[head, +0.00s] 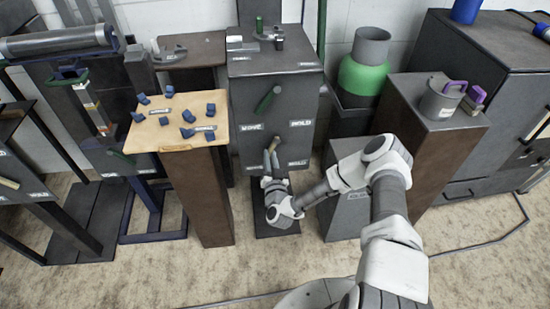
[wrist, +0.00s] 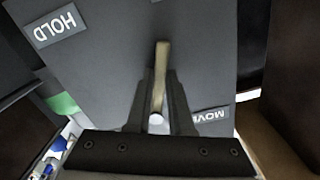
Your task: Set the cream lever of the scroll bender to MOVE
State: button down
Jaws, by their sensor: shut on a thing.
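The cream lever (wrist: 160,60) shows in the wrist view, with its pale rounded end between my fingers. My gripper (wrist: 160,85) is shut on it, one dark finger on each side. The HOLD plate (wrist: 57,27) is at the upper left of that view. The MOVE plate (wrist: 210,114) is at the lower right, beside the right finger and partly covered. In the head view, my gripper (head: 270,157) is at the lower front of the dark grey scroll bender cabinet (head: 275,75), between the lower pair of plates. The lever is mostly hidden there by my gripper.
A green lever (head: 267,98) sits higher on the same cabinet front. A wooden-topped stand (head: 178,122) with several blue pieces is close on the left. A grey box (head: 347,207) and a brown pedestal (head: 433,150) are on the right. Open floor lies in front.

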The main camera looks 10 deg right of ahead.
jog(key=shift+a+r+m, duration=0.25)
jog(key=shift+a+m, duration=0.1)
jog(key=shift+m, duration=0.3)
jog(key=shift+a+r+m, duration=0.2)
jog(key=shift+a+m, duration=0.1)
jog(key=shift+m, duration=0.35)
jog(key=c, duration=0.8)
grip_release()
jog(key=shift+s+f, duration=0.1)
jog(key=shift+s, duration=0.1)
